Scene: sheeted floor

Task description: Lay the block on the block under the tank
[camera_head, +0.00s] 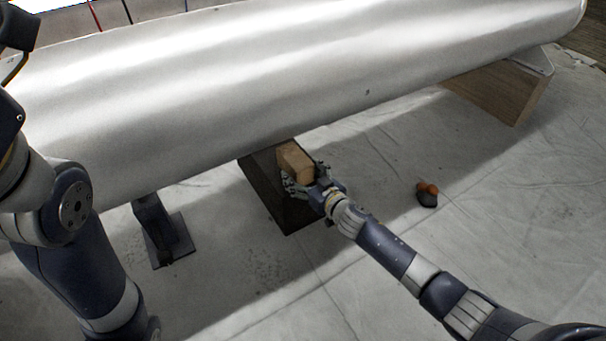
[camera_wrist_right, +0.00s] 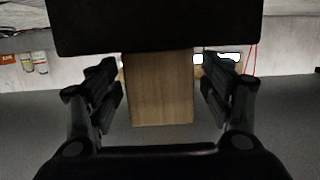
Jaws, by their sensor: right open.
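A light wooden block (camera_head: 295,161) lies on a dark block (camera_head: 291,213) under the long silver tank (camera_head: 290,62). My right gripper (camera_head: 306,180) is at the near end of the wooden block. In the right wrist view the wooden block (camera_wrist_right: 160,90) stands between the two open fingers (camera_wrist_right: 160,92), with a gap on each side.
A larger wooden support (camera_head: 500,90) holds up the tank at the right, and a dark metal stand (camera_head: 165,235) is under it at the left. A small orange and dark object (camera_head: 427,194) lies on the sheeted floor. The floor at the right is mostly clear.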

